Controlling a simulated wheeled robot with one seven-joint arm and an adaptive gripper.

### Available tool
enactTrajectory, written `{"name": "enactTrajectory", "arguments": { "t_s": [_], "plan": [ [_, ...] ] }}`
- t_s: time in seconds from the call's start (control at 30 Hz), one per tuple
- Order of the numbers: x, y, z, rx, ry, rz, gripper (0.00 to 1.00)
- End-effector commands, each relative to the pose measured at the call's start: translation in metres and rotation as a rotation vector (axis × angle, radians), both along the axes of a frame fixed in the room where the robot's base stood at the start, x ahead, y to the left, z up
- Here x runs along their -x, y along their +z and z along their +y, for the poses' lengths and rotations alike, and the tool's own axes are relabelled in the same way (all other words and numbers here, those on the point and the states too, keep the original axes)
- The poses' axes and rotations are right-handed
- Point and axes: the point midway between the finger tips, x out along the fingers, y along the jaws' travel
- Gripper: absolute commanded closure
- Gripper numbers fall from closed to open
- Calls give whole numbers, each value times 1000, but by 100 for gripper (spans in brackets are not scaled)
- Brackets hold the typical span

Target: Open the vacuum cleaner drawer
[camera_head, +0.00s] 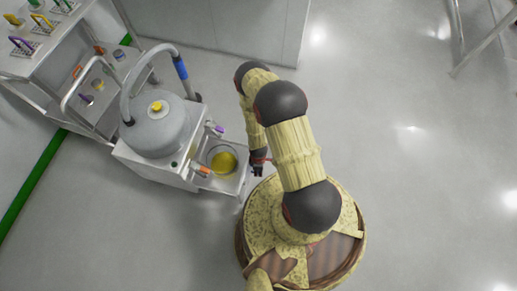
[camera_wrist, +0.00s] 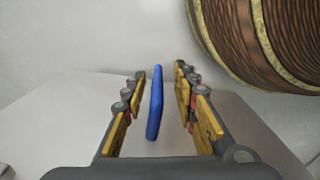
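The vacuum cleaner (camera_head: 157,130) stands on the floor at left in the head view, a grey drum on a pale box-shaped base with a curved hose. Its drawer (camera_head: 236,185) sticks out of the base on the right side, and a yellow round thing (camera_head: 223,163) shows inside it. My gripper (camera_head: 258,165) is at the drawer's outer end. In the wrist view my gripper (camera_wrist: 158,90) is open, with a thin blue bar (camera_wrist: 155,105) standing between the fingers. There is a gap on both sides of the bar. I cannot tell for sure that the bar is the drawer's handle.
A metal rack (camera_head: 40,55) with coloured-handled tools stands at the upper left, close to the vacuum. A grey cabinet (camera_head: 225,25) is at the top. A green floor line (camera_head: 32,185) runs at left. The floor (camera_head: 420,170) at right is clear.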

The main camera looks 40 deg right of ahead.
Motion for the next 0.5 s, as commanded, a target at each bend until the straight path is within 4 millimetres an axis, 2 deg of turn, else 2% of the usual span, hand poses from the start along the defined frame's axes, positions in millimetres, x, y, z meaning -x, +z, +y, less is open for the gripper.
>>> {"name": "enactTrajectory", "arguments": {
  "t_s": [0.27, 0.5],
  "plan": [
    [-3, 8, -1, 1, -1, -4, 71],
    [-3, 41, -1, 1, 0, -4, 71]
  ]
}}
